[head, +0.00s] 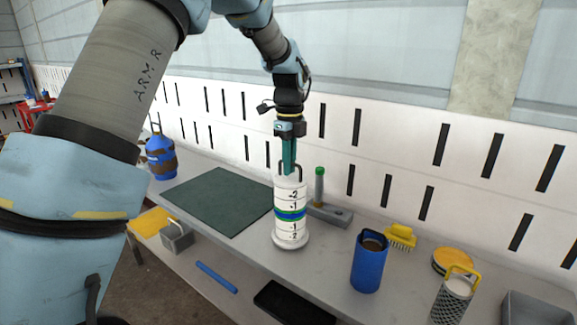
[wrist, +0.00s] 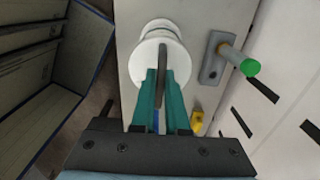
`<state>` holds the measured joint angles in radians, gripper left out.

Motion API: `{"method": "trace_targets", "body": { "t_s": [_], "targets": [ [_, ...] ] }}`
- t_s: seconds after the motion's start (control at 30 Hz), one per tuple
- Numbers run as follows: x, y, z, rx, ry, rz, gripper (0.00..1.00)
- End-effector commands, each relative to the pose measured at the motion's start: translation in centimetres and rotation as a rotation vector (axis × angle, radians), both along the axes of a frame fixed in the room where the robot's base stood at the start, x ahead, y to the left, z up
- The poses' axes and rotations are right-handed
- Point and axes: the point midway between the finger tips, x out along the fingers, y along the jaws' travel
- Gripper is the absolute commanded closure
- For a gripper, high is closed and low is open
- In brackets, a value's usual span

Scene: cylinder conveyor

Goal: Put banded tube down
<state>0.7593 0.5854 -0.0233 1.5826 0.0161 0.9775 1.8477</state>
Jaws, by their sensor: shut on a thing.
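The banded tube (head: 290,201) is white, with a blue and green band, printed numbers, a wide round foot and a dark handle on top. It stands upright over the grey table, at the right of the green mat. I cannot tell whether its foot touches the table. My gripper (head: 289,168), with teal fingers, points down and is shut on the handle. In the wrist view the tube's white top (wrist: 160,48) shows beyond my gripper (wrist: 161,76), with the dark handle between the fingers.
A grey block with a green-tipped post (head: 319,188) is close behind the tube. The green mat (head: 220,200) lies bare at left. A blue cup (head: 369,262), yellow brush (head: 400,237), yellow-topped tin (head: 452,262) and perforated cylinder (head: 451,301) stand at right. A blue canister (head: 161,155) is far left.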

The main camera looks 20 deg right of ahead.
Motion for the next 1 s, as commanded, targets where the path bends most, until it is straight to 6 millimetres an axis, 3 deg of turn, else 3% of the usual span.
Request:
{"method": "trace_targets", "body": {
  "t_s": [0.1,0.47,0.5,0.73,1.0],
  "targets": [
    [-0.01,0.03,-0.89,0.0,0.0,0.0,1.0],
    [0.04,0.01,-1.32,-0.002,-0.001,0.001,1.0],
    [0.01,0.01,-1.29,-0.001,0.0,0.001,0.84],
    [0.02,0.03,-1.27,-0.001,0.0,0.001,0.58],
    [0.02,0.03,-1.09,-0.001,0.0,0.001,0.58]
  ]
}}
